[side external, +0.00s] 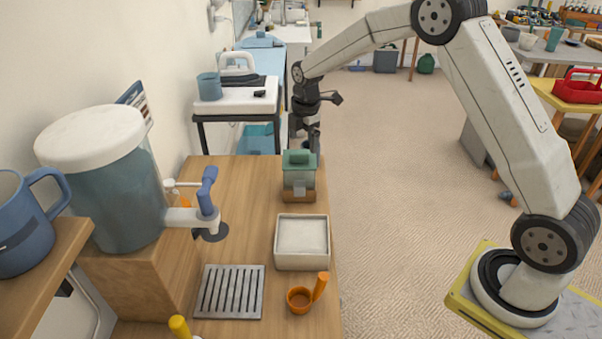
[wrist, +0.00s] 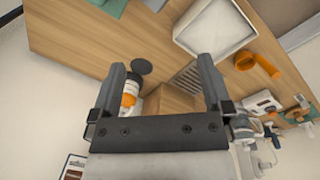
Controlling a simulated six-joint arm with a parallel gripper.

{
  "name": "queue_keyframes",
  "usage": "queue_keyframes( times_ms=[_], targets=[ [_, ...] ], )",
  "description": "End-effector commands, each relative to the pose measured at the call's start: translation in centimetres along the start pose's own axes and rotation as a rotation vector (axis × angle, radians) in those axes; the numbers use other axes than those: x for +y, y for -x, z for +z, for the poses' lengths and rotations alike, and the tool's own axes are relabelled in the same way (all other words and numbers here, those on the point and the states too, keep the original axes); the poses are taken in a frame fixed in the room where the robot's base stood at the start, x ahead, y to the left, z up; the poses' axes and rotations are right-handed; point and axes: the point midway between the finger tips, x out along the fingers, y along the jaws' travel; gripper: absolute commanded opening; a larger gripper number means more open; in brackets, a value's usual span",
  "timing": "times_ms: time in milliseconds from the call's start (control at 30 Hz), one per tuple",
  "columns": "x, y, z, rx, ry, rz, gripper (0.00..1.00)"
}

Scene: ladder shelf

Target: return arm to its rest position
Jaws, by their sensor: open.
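My gripper (side external: 306,132) hangs from my raised arm, behind the green-lidded container (side external: 299,180) at the far end of the wooden table in the side view. In the wrist view my gripper (wrist: 161,64) has its two dark fingers wide apart with nothing held between them. The wooden table (wrist: 90,45) lies beyond the fingers. In the side view the container partly overlaps the lower part of my gripper, so its fingertips are hard to see there.
A large dispenser (side external: 125,185) with a blue-handled tap stands at the table's left. A white square tray (side external: 302,242), an orange scoop (side external: 300,300) and a slatted metal grate (side external: 230,291) are nearer the front. The carpet (side external: 400,190) right of the table is clear.

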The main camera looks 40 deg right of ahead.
Motion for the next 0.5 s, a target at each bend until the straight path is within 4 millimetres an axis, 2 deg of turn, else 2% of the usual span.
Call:
queue_keyframes(
  times_ms=[500],
  targets=[
    [-9.9,2.6,-3.5,0.026,-0.659,0.063,1.0]
  ],
)
